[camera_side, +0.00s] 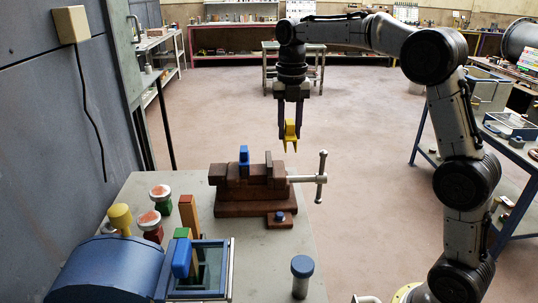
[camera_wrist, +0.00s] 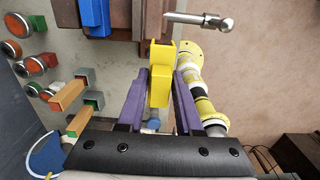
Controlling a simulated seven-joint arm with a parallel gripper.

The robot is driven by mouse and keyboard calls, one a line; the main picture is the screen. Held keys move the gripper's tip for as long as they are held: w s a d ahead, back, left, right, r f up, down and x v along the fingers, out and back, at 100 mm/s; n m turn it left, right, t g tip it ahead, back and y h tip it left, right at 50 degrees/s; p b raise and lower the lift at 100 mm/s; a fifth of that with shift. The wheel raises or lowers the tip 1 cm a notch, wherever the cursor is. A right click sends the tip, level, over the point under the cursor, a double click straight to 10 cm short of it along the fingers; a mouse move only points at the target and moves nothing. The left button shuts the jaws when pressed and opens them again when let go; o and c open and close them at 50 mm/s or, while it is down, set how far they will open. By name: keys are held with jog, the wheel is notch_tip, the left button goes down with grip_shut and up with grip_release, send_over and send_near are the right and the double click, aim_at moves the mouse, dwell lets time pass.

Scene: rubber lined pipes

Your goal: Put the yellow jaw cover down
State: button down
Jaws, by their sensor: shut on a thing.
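The yellow jaw cover (camera_side: 290,136) hangs between the purple fingers of my gripper (camera_side: 290,119), above and behind the right part of the vise in the side view. In the wrist view the yellow jaw cover (camera_wrist: 160,72) sits between the two fingers of my gripper (camera_wrist: 162,85), which are shut on it. It is held in the air, apart from the vise and the bench. A blue jaw cover (camera_side: 244,155) stands on the brown vise (camera_side: 228,190) and also shows in the wrist view (camera_wrist: 96,16).
The grey bench (camera_side: 268,258) has free room at its front right, around a blue-capped cylinder (camera_side: 301,270). Red, green and yellow knobs and blocks, a blue rounded housing (camera_side: 105,270) and a blue-framed box fill the left. The vise's screw handle (camera_side: 321,177) sticks out right.

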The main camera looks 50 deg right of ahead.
send_over(269, 158)
jog(key=f, duration=0.6)
jog(key=shift+s+f, duration=0.25)
jog(key=shift+s, duration=0.05)
jog(key=shift+w+f, duration=0.15)
jog(key=shift+f, duration=0.8)
jog(key=shift+w+f, duration=0.15)
jog(key=shift+f, duration=0.75)
jog(key=c, duration=0.6)
grip_release()
jog(key=shift+f, duration=0.15)
jog(key=shift+s+r, duration=0.1)
jog(key=shift+r, duration=6.2)
